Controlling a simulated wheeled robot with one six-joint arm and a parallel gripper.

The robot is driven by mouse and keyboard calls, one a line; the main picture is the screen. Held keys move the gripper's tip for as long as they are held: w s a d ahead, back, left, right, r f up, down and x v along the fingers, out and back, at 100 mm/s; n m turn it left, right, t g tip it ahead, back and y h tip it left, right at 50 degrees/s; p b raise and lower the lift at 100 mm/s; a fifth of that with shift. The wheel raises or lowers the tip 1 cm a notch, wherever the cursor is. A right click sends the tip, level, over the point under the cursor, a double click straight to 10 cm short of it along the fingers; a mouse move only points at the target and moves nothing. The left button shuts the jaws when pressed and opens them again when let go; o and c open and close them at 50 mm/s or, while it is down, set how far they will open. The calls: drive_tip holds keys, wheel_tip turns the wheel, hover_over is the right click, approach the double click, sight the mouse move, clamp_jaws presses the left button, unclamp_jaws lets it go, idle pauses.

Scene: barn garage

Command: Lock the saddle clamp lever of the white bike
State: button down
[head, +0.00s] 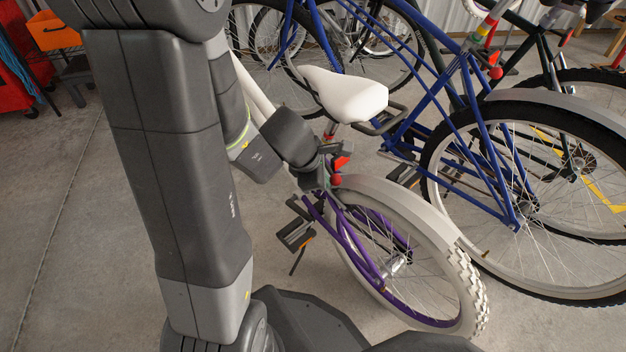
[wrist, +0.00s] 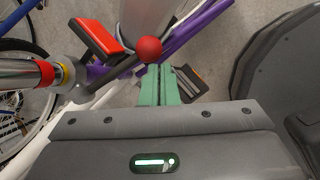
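The white bike's saddle (head: 345,95) sits on its post above the white rear fender (head: 395,195). In the wrist view, the seat post (wrist: 28,73) has coloured bands near the clamp. A dark rod with a red ball (wrist: 148,48) runs from the clamp area, and a red block (wrist: 95,38) lies up and left of the ball. The ball (head: 336,180) and red block (head: 342,162) also show in the head view below the saddle. My gripper (wrist: 162,68) has its green fingers together, nothing visible between them, tips close by the ball. Contact is unclear.
A blue bike (head: 475,120) stands close on the right, with more bikes behind it. The purple frame (head: 350,245) and white-tyred rear wheel (head: 470,285) lie below my gripper. Concrete floor (head: 60,220) is clear on the left.

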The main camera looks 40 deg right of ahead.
drive_tip(key=shift+s+d+f, duration=0.1)
drive_tip(key=shift+s+d, duration=0.1)
drive_tip(key=shift+d, duration=0.25)
drive_tip(key=shift+s+d+f, duration=0.1)
drive_tip(key=shift+s+d, duration=0.05)
drive_tip(key=shift+d, duration=0.25)
drive_tip(key=shift+d+r, duration=0.1)
